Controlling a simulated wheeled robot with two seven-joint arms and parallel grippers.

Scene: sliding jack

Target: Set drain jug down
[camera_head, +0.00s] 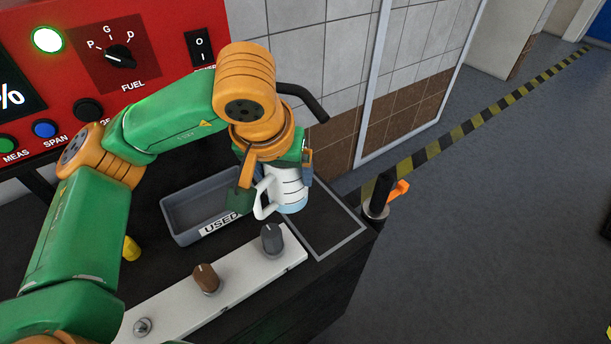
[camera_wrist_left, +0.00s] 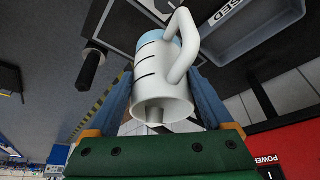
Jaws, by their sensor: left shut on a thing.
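The drain jug (camera_head: 291,190) is white with dark marks, a loop handle and a light blue lower end. My left gripper (camera_head: 277,174) is shut on it, with a finger on either side. The left wrist view shows the jug (camera_wrist_left: 160,88) between the blue fingers, its open rim facing that camera and its handle to the right. In the head view the jug hangs roughly upright in front of a dark grey-outlined square (camera_head: 330,228) on the bench top. I cannot tell whether its base touches the bench. My right gripper is in neither view.
A grey tray labelled USED (camera_head: 176,222) sits left of the jug. A white strip with knobs (camera_head: 240,277) runs along the front. A black upright lever with an orange tab (camera_head: 377,196) stands at the right corner. The red panel (camera_head: 160,65) is behind.

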